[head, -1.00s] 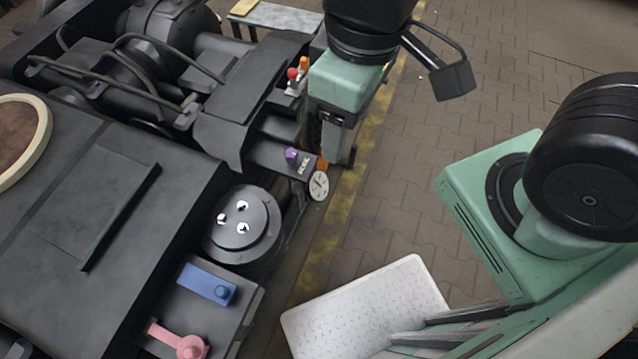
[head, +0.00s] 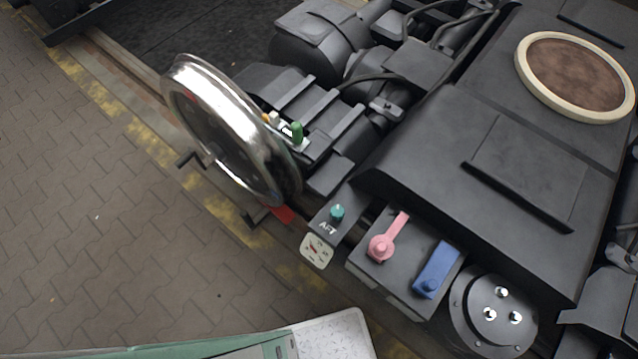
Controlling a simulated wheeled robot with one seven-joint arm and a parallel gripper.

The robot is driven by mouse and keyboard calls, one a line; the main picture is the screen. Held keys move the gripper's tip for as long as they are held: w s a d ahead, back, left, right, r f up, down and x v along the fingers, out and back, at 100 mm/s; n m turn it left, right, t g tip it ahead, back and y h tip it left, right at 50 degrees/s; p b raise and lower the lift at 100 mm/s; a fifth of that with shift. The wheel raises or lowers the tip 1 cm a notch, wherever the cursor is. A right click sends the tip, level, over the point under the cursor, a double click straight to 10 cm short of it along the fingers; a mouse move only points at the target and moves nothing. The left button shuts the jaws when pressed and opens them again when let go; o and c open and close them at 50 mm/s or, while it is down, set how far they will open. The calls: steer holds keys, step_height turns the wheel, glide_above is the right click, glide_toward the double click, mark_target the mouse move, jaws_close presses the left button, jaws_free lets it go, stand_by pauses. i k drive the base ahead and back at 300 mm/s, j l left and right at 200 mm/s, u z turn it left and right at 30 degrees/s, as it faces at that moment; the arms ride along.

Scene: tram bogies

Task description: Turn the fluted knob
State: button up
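A small teal knob (head: 337,213) stands on a dark bracket marked AFT (head: 327,228), right of centre in the head view. A green knob (head: 297,132) stands farther back on a light plate, beside small orange and white parts. My gripper is not in view.
A shiny wheel (head: 231,130) stands left of the bracket. A pink lever (head: 388,238), a blue lever (head: 435,268) and a round black cover (head: 490,312) with bright bolts lie to its right. The paved floor (head: 90,230) at left is open.

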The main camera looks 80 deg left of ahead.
mark_target(337, 213)
steer(key=u, duration=2.05)
